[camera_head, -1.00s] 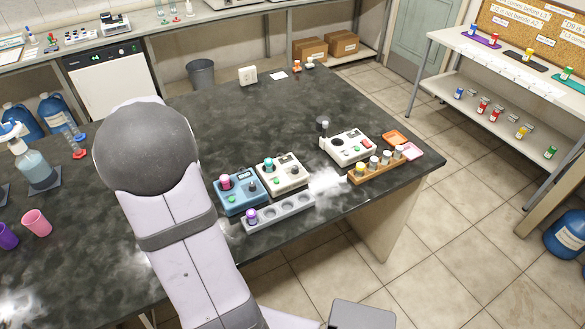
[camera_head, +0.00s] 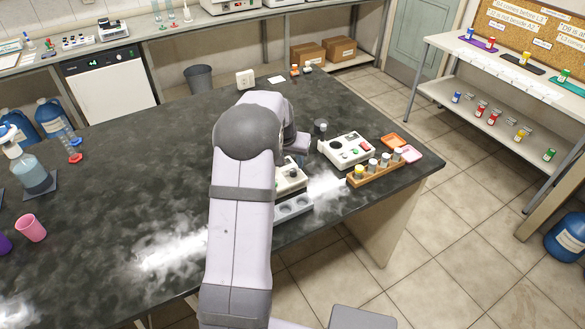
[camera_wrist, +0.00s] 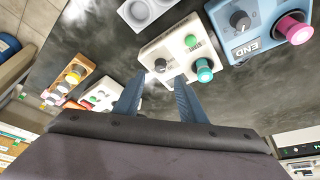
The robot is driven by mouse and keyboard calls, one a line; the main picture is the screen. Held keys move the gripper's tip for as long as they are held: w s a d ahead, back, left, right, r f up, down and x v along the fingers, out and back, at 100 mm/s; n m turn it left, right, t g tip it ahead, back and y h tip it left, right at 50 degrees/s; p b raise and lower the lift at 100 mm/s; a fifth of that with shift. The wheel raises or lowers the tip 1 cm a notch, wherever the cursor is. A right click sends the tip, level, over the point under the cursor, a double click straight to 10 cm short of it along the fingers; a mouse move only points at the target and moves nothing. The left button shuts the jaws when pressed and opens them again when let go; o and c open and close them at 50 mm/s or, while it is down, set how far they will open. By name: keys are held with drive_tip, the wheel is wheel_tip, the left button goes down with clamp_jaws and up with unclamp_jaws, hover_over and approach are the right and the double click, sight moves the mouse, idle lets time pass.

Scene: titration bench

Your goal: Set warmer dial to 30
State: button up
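The middle white device (camera_wrist: 181,49) shows in the wrist view with a dark dial (camera_wrist: 160,65), a green button (camera_wrist: 191,40) and a teal-capped vial (camera_wrist: 204,69). My gripper (camera_wrist: 160,80) is open and empty, its blue fingers apart near the dial's side of this device. Whether they touch it I cannot tell. In the head view my arm covers much of the same device (camera_head: 291,181). A second white device (camera_head: 347,150) stands to its right, also with a dark knob. I cannot read which one is the warmer, nor any dial setting.
A blue device (camera_wrist: 255,20) with its own dial and a pink-capped vial stands beside the middle white device. A wooden vial rack (camera_head: 376,175) and a pale well strip (camera_head: 293,208) lie near the bench's front edge.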

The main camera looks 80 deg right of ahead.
sight(293, 170)
drive_tip(key=shift+p+x, duration=1.15)
drive_tip(key=shift+x, duration=2.05)
drive_tip(key=shift+c, duration=0.2)
clamp_jaws()
